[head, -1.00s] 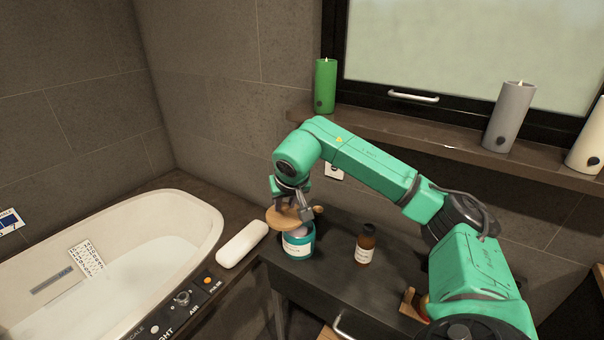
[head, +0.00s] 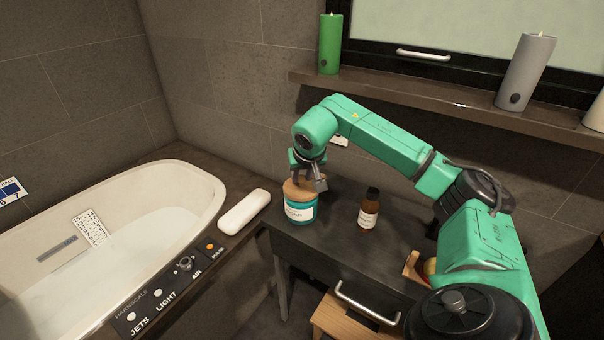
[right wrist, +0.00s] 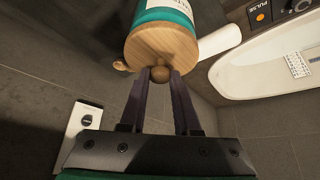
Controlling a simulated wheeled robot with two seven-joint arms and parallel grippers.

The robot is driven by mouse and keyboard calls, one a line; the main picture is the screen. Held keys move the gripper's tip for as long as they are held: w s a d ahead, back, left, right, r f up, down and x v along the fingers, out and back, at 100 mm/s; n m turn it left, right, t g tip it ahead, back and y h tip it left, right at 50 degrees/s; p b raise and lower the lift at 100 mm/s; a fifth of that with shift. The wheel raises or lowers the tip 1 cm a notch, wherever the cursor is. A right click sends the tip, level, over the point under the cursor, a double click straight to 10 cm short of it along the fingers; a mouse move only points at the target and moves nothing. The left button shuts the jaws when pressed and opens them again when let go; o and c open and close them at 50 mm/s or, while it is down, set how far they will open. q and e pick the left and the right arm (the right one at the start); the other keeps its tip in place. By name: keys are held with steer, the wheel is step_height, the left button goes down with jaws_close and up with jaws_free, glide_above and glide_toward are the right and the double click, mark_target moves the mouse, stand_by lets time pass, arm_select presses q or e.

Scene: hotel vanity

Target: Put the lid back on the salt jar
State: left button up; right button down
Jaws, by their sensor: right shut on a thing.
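The salt jar (head: 300,212) is teal with a white label and stands upright on the dark vanity top. The round wooden lid (head: 296,188) sits on the jar's mouth and looks level there. In the right wrist view the lid (right wrist: 160,45) covers the end of the teal jar (right wrist: 165,14), with no gap that I can see. My right gripper (right wrist: 160,75) is shut on the lid's round knob. In the head view my right gripper (head: 308,182) is right above the jar. My left gripper is not in view.
A brown bottle (head: 369,209) stands right of the jar on the vanity top (head: 335,240). A white bar-like object (head: 244,211) lies to the left, beside the bathtub (head: 212,190). Candles (head: 330,45) stand on the ledge behind.

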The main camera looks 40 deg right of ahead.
steer(key=shift+r+p, duration=0.1)
steer(key=shift+p, duration=0.4)
stand_by(0.8)
steer(key=shift+f, duration=0.2)
stand_by(0.8)
steer(key=shift+p, duration=0.4)
stand_by(0.3)
steer(key=shift+c, duration=0.3)
jaws_free()
step_height(320, 180, up, 7)
steer(key=p, duration=0.7)
steer(key=shift+r, duration=0.1)
